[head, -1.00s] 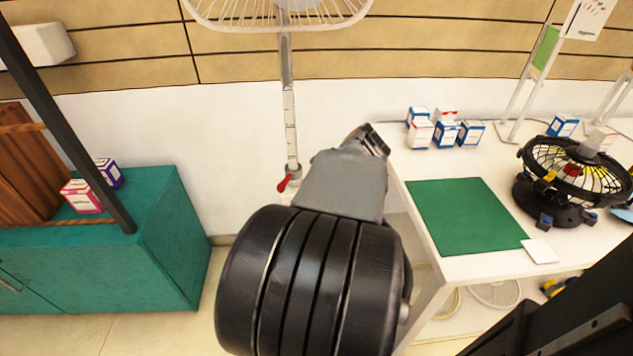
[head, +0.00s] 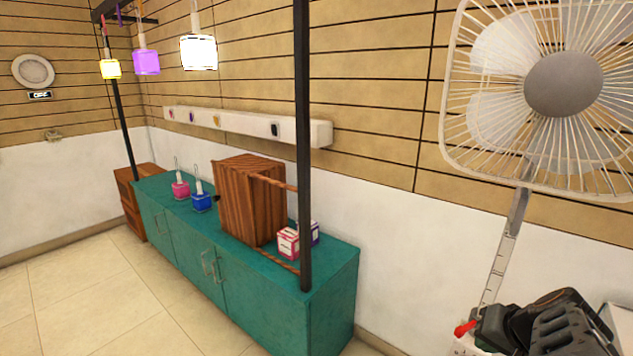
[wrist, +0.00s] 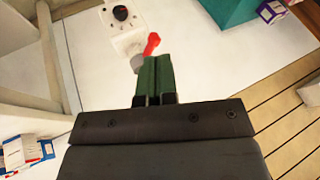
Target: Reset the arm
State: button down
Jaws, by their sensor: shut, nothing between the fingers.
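My gripper shows in the wrist view (wrist: 155,60) as two dark green fingers pressed together, with nothing between them. Its black mount fills the bottom middle of that view. In the head view, part of my black arm is at the lower right corner, and I cannot make out the fingertips there. A red lever (wrist: 151,44) lies just beyond the fingertips in the wrist view; I cannot tell if they touch. The red lever also shows in the head view (head: 465,328), low on the pole of a large white fan (head: 560,90).
A teal cabinet (head: 335,290) stands along the wall, bearing a wooden box (head: 245,205), small boxes (head: 289,243) and pink and blue bottles (head: 200,201). A black post (head: 303,150) rises at its front. Lamps hang at upper left. The tiled floor (head: 90,300) at left is clear.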

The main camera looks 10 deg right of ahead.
jog(key=a+r+n+g+p, duration=0.1)
jog(key=a+r+n+p, duration=0.3)
jog(key=a+r+p, duration=0.3)
jog(key=a+r+n+g+p, duration=0.1)
jog(key=a+r+n+p, duration=0.3)
jog(key=a+r+p, duration=0.4)
jog(key=a, duration=0.6)
jog(key=shift+r+g+h+p, duration=0.15)
jog(key=shift+g+h+p, duration=0.15)
jog(key=shift+g+p, duration=0.1)
